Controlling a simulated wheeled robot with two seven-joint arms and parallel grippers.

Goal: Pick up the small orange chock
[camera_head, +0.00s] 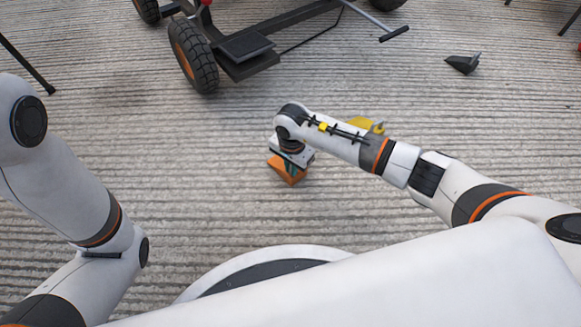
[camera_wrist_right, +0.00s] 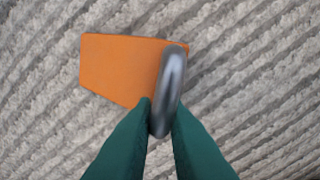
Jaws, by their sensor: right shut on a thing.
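The small orange chock (camera_head: 287,171) is on or just above the grooved concrete floor, in front of my base in the head view. In the right wrist view the orange chock (camera_wrist_right: 122,66) has a grey metal ring or handle (camera_wrist_right: 170,88) at its right side. My right gripper (camera_wrist_right: 160,112) has its green fingers closed on that ring. In the head view the right gripper (camera_head: 290,165) points down at the chock, and the wrist hides part of it. I cannot tell whether the chock touches the floor. My left gripper is out of view; only the left arm shows.
A yellow object (camera_head: 362,124) is partly hidden behind my right forearm. A dark chock-like wedge (camera_head: 463,63) lies at the upper right. A wheeled cart (camera_head: 245,52) with black tyres stands at the top. The floor between them is clear.

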